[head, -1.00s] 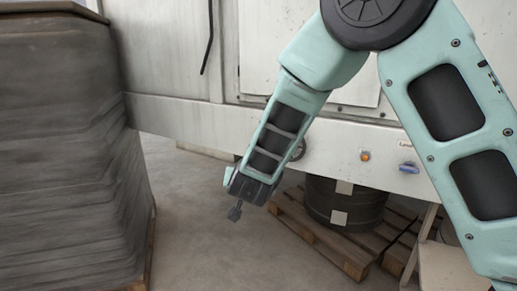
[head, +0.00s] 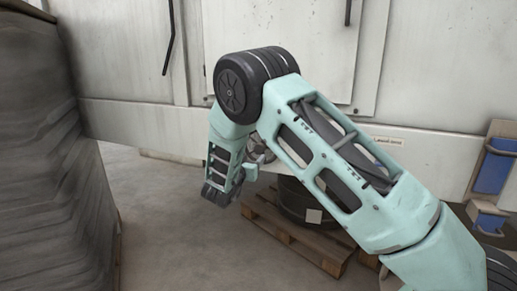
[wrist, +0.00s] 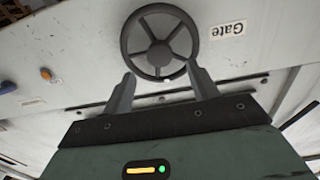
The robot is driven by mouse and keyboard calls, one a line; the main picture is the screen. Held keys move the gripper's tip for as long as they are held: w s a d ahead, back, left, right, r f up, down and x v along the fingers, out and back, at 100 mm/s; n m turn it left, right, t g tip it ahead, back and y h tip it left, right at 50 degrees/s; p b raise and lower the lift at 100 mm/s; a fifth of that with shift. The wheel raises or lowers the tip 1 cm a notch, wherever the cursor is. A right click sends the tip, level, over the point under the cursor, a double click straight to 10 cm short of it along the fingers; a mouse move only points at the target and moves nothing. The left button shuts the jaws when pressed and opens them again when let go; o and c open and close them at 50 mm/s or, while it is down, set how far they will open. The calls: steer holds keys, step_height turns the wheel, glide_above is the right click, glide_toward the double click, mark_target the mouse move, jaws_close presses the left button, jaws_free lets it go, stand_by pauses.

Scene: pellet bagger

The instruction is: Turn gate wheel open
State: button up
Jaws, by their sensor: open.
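The gate wheel (wrist: 160,55) is a dark grey handwheel with spokes on the white machine panel, beside an upside-down "Gate" label (wrist: 227,29) in the wrist view. In the head view the wheel (head: 259,149) is mostly hidden behind my arm. My gripper (wrist: 160,69) is open and empty. Its two fingers point at the wheel's near rim, one to each side, and their tips seem close to it. I cannot tell whether they touch it. In the head view my arm hides the fingertips.
A tall wrapped grey stack (head: 35,150) stands at the left. A dark drum (head: 300,203) sits on a wooden pallet (head: 285,232) under the machine. The floor left of the pallet is clear.

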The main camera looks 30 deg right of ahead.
mark_target(258, 150)
steer(key=x, duration=0.8)
steer(key=shift+w+d+p, duration=0.15)
steer(key=shift+d+p, duration=0.15)
steer(key=shift+p, duration=0.1)
jaws_close()
